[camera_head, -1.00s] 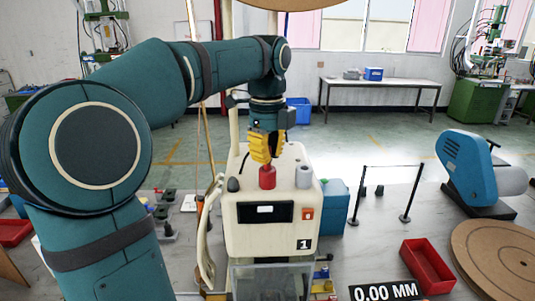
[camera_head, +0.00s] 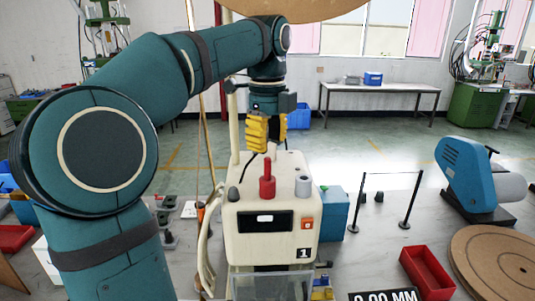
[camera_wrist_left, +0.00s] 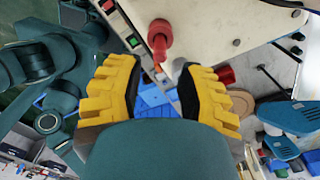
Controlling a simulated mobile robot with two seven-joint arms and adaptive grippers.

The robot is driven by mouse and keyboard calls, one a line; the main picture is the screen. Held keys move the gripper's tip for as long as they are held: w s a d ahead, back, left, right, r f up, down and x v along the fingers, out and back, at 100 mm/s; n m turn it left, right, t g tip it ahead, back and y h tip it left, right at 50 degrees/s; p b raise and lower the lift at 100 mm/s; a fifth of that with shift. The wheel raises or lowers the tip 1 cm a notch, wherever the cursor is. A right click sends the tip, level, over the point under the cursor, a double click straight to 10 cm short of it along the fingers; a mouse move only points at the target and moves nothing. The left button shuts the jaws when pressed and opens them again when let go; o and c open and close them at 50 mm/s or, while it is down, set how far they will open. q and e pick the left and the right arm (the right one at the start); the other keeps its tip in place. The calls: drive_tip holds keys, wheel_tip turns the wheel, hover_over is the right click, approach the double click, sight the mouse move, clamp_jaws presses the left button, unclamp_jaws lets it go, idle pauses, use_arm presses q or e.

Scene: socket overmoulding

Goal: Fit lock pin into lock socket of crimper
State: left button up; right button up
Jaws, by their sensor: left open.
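The red lock pin (camera_head: 267,181) stands upright on top of the cream crimper (camera_head: 270,222), near the front of its top face. Its lower end meets the crimper there. The socket under it is hidden, so I cannot tell how deep it sits. The pin also shows in the left wrist view (camera_wrist_left: 160,42), beyond the fingertips. My left gripper (camera_head: 267,148) has yellow fingers and is above the pin, apart from it. In the left wrist view its fingers (camera_wrist_left: 159,78) are spread with nothing between them. My right gripper is not in view.
A grey cylinder (camera_head: 303,187) and a black knob (camera_head: 233,193) stand on the crimper's top beside the pin. A blue machine (camera_head: 468,172), a red tray (camera_head: 428,272) and a round brown board (camera_head: 500,258) are on the right. Air around the gripper is clear.

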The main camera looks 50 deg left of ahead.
use_arm(q)
wheel_tip(320, 180, up, 7)
drive_tip(key=p, duration=0.1)
drive_tip(key=shift+f+p, duration=0.15)
drive_tip(key=shift+p, duration=0.15)
idle(0.4)
